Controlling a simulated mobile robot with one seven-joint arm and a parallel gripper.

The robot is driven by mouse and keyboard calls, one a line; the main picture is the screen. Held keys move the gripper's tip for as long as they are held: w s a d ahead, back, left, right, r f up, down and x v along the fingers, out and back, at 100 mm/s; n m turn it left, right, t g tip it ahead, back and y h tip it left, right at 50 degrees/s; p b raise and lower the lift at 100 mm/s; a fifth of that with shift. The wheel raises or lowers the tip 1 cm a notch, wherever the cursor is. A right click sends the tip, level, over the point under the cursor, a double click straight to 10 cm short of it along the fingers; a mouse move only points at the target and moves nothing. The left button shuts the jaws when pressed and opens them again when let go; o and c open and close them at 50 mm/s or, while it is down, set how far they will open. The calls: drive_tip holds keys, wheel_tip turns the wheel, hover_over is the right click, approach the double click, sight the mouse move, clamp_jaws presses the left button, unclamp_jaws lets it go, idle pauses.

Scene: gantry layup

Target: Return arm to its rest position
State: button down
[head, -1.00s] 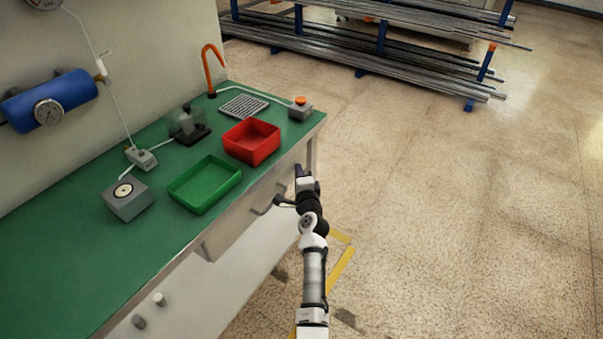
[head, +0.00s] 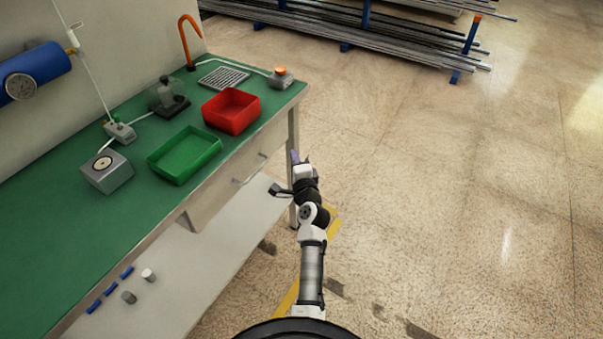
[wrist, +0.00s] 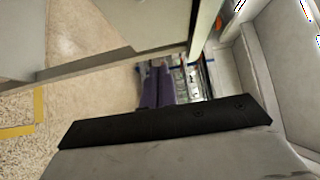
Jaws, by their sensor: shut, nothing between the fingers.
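My gripper (head: 295,158) is at the far end of my white and black arm, beside the front right corner of the green-topped bench (head: 60,240). It is over the floor side, below the level of the bench top. In the wrist view its purple fingers (wrist: 157,88) are together, with nothing held between them. Part of the hand is hidden by the wrist in the head view.
On the bench are a red bin (head: 231,112), a green tray (head: 185,156), a grey box (head: 106,171) and an orange-button box (head: 281,76). A lower shelf (head: 220,245) holds small cylinders. Metal bar racks (head: 350,30) stand behind. The floor (head: 450,190) to the right is clear.

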drive_tip(key=s, duration=0.2)
drive_tip(key=s+d, duration=0.1)
drive_tip(key=s, duration=0.1)
drive_tip(key=shift+s+d+b, duration=0.1)
drive_tip(key=shift+s+b, duration=0.25)
drive_tip(key=shift+s, duration=0.05)
drive_tip(key=shift+r, duration=0.1)
